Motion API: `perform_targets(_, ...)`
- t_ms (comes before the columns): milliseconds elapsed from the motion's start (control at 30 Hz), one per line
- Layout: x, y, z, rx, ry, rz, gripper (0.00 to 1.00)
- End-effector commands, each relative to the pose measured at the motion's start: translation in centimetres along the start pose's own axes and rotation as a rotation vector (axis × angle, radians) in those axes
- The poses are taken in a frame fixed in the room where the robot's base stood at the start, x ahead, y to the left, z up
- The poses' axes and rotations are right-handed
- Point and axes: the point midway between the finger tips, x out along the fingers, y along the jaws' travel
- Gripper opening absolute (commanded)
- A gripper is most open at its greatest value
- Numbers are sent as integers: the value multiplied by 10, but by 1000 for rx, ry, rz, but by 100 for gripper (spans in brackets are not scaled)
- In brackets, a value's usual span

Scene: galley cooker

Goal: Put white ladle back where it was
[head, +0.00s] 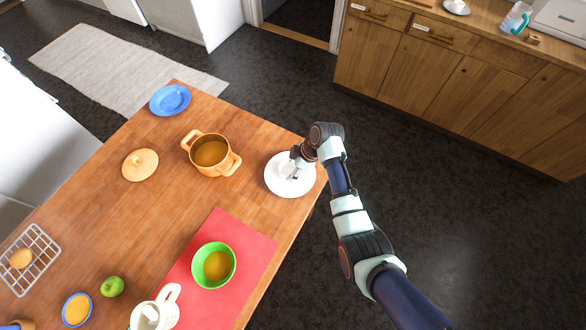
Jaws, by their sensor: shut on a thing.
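My gripper (294,168) is over the white plate (277,187) at the right edge of the wooden table. It is shut on the white ladle (285,169), of which only a small pale part shows against the plate. The fingers and wrist hide the rest of it. I cannot tell whether the ladle touches the plate. An orange pot (196,161) with brown soup stands open to the left of the plate. Its orange lid (140,165) lies on the table further left.
A green bowl (200,273) stands on a red mat (247,243). A white jug (168,309) is at the front edge. Wooden cabinets (440,82) stand beyond.

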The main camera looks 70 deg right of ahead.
Motion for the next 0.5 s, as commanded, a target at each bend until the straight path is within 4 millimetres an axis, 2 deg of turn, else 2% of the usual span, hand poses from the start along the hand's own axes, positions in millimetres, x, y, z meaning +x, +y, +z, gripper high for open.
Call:
perform_targets(333,5,1,2,-1,1,2,26)
perform_targets(367,5,0,2,-1,1,2,65)
perform_targets(500,4,0,2,-1,1,1,89)
